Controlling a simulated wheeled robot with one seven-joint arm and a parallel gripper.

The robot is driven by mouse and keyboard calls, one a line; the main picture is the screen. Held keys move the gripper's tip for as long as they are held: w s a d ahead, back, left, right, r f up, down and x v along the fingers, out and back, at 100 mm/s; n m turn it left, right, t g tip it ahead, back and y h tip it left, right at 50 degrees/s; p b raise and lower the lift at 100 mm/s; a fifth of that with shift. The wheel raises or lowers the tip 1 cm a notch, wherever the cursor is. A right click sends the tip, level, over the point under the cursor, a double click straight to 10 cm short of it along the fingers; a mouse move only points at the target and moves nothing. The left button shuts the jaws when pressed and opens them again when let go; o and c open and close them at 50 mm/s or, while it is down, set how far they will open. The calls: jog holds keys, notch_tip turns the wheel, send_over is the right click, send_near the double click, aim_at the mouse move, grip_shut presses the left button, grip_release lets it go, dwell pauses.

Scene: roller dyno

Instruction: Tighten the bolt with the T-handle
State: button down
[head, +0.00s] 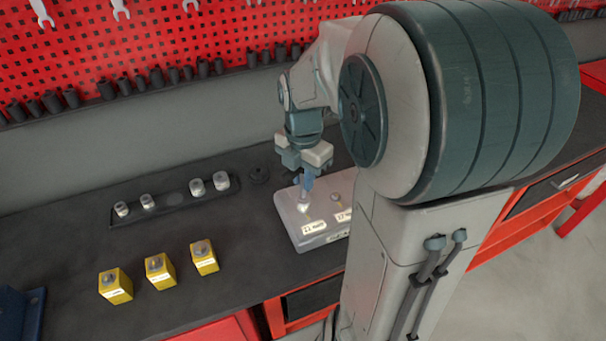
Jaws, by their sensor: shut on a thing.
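My gripper (305,170) points down over the pale block (308,240) on the bench. It is shut on a slim blue piece (307,183), which I take to be the T-handle; its crossbar is hard to make out. The lower end of this piece is at a pale round bolt spot (303,208) on the block's left side. At this size I cannot tell whether it is seated on the bolt. A second bolt (337,197) stands to the right on the block. Labels with Nm figures sit in front of both.
A dark rack (165,207) with several pale metal sockets lies behind left. Three yellow boxes (160,272) stand at the front left. A red pegboard (180,50) is behind. Bench between boxes and block is clear.

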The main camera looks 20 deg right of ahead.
jog(key=shift+m, duration=1.5)
jog(key=shift+m, duration=1.4)
